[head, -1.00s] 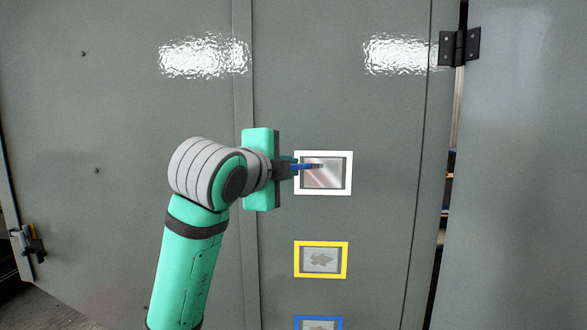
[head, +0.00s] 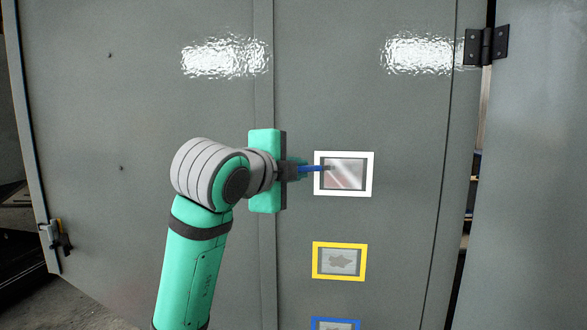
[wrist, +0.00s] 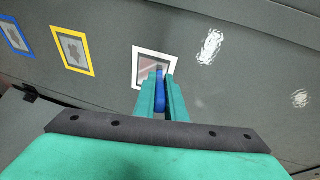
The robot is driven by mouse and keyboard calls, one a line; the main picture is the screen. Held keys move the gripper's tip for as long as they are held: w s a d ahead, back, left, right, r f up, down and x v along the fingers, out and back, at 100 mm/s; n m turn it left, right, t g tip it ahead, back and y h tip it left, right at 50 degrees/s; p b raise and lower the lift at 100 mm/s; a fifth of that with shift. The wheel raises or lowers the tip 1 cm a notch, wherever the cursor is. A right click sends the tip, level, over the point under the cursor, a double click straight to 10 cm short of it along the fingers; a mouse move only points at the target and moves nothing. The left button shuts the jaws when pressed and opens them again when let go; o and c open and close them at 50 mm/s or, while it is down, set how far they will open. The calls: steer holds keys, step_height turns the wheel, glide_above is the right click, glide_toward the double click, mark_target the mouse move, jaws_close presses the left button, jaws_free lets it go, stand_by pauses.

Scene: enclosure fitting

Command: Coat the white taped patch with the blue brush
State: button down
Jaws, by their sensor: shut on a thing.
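The white taped patch (head: 372,175) is a white frame on the grey cabinet door, with a shiny, faintly reddish-grey inside. My gripper (head: 299,169) is shut on the blue brush (head: 315,168), which points right toward the patch. In the wrist view the blue brush (wrist: 159,80) stands between the two green fingers of my gripper (wrist: 162,92), in front of the white taped patch (wrist: 138,53). The fingers hide part of the patch there.
A yellow taped patch (head: 317,260) with a grey blotch sits below the white one, and a blue taped patch (head: 315,324) is below that, cut by the picture edge. A black hinge (head: 486,45) is at upper right. The door around the patches is flat and clear.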

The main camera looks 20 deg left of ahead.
steer(key=shift+s+d, duration=0.4)
steer(key=shift+s, duration=0.4)
steer(key=shift+s+d, duration=0.15)
steer(key=shift+s, duration=0.8)
steer(key=shift+s+d, duration=0.15)
steer(key=shift+s, duration=0.75)
steer(key=s, duration=0.1)
steer(key=s+d, duration=0.1)
steer(key=shift+s, duration=0.35)
